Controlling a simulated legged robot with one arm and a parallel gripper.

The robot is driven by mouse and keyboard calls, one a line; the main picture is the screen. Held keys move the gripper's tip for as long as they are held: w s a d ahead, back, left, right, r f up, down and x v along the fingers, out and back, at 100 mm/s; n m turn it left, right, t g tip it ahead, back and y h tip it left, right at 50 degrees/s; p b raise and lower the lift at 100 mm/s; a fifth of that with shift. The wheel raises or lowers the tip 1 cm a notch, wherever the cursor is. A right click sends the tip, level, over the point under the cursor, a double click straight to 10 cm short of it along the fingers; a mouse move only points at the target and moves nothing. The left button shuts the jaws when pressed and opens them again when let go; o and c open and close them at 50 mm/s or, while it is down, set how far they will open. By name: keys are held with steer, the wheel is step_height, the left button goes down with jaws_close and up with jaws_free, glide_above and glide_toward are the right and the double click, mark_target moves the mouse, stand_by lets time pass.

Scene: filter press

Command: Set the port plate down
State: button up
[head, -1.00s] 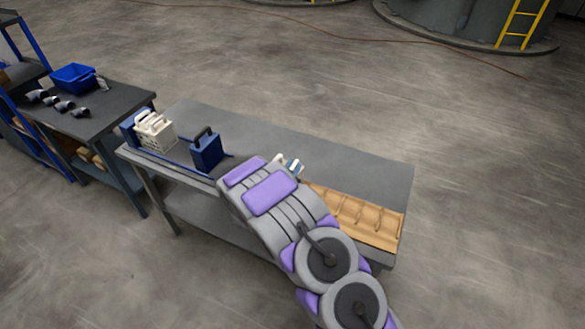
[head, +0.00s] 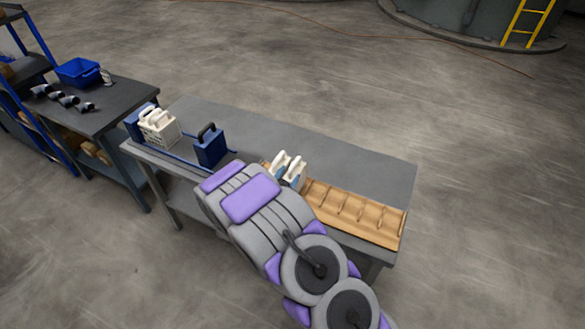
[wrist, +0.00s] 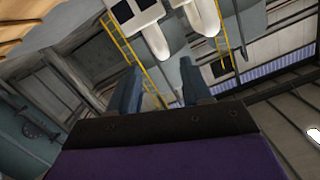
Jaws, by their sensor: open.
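Two pale plates with looped handles, one (head: 279,164) beside the other (head: 294,171), stand at the left end of the wooden slotted rack (head: 355,212). I cannot tell which is the port plate. In the wrist view two pale handled pieces (wrist: 135,14) hang into the top of the picture, beyond my fingertips. My gripper (wrist: 158,75) is open, with its two dark fingers apart and nothing between them. The small press (head: 210,147) has blue ends and pale plates (head: 158,127) at the left.
The grey table (head: 330,160) has clear top behind the rack and press. A side bench (head: 115,115) at the left carries a blue bin (head: 78,72) and several dark pipe fittings (head: 62,98). Open floor lies beyond.

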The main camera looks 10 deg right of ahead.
steer(key=shift+v, duration=2.45)
steer(key=s+a+r+n+g+y, duration=0.2)
steer(key=a+r+g+y, duration=0.3)
steer(key=r+y, duration=0.25)
steer(key=s+r+n+g+y, duration=0.35)
steer(key=s+r, duration=0.25)
steer(key=s, duration=0.4)
steer(key=s+d+r+n+g, duration=0.1)
steer(key=s+d+r+g, duration=0.1)
steer(key=s, duration=0.8)
steer(key=s+d+r+n+g+h, duration=0.1)
steer(key=s+d, duration=0.4)
steer(key=s, duration=0.5)
steer(key=s+d+r+n+g+h, duration=0.1)
steer(key=s+d+r+g, duration=0.3)
steer(key=s, duration=0.6)
steer(key=shift+s+d+r+n, duration=0.25)
steer(key=shift+s+n, duration=0.15)
steer(key=shift+n, duration=0.35)
